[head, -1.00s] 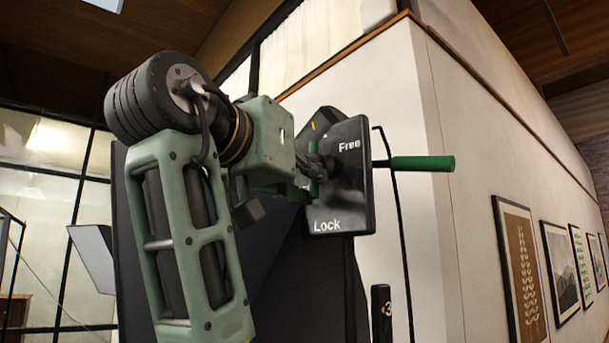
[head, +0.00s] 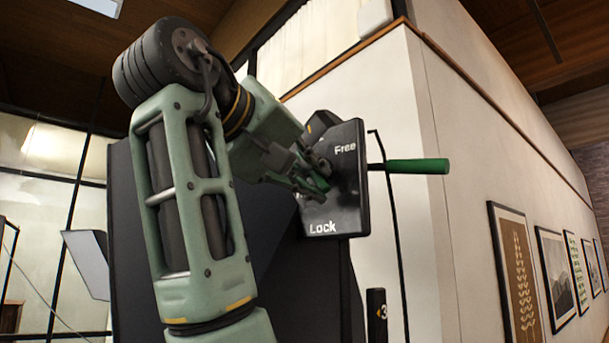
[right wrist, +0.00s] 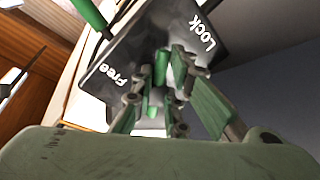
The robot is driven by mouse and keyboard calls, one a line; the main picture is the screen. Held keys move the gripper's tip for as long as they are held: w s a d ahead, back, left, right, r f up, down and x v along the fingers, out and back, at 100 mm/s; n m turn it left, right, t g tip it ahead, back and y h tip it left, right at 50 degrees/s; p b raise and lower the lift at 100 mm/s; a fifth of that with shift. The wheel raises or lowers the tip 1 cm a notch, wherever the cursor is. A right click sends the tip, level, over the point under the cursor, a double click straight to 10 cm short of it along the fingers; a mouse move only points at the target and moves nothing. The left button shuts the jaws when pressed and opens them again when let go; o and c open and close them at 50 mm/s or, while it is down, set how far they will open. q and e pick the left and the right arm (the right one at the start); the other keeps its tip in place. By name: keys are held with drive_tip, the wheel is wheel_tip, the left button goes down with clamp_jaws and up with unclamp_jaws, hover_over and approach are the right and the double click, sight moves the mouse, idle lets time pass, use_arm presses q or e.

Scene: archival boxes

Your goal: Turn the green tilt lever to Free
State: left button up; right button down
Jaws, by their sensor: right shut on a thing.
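A dark plate (head: 347,205) stands upright near the middle of the head view, with "Free" at its upper right and "Lock" at its lower left. The green tilt lever (head: 319,182) is at the plate's left side, partly hidden by my fingers. My right gripper (head: 312,178) is shut on it, tilted down to the right. In the right wrist view the lever (right wrist: 160,68) shows between the fingertips (right wrist: 161,80), in front of the plate (right wrist: 135,45). I cannot tell exactly which word the lever points to. My left gripper is not in view.
A separate green handle (head: 418,166) sticks out to the right beyond the plate. A thin black rod (head: 393,235) hangs beside it. A dark post marked 3 (head: 377,315) stands below. A white wall (head: 450,240) with framed pictures (head: 517,275) is at right.

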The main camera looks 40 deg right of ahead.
drive_tip(key=n, duration=0.1)
drive_tip(key=r+n+g, duration=0.1)
drive_tip(key=n, duration=0.2)
drive_tip(key=shift+s+d+r+n+g, duration=0.15)
drive_tip(key=shift+s+r+n+g, duration=0.05)
drive_tip(key=shift+s+n+g, duration=0.15)
drive_tip(key=shift+r+n+g+p, duration=0.15)
drive_tip(key=shift+r+n+g, duration=0.1)
drive_tip(key=shift+n, duration=0.65)
drive_tip(key=shift+r+n+g+p, duration=0.15)
drive_tip(key=shift+r+n+g, duration=0.1)
drive_tip(key=shift+n, duration=0.6)
drive_tip(key=c, duration=1.8)
unclamp_jaws()
drive_tip(key=shift+d, duration=0.1)
drive_tip(key=shift+d+f, duration=0.1)
drive_tip(key=shift+f, duration=0.1)
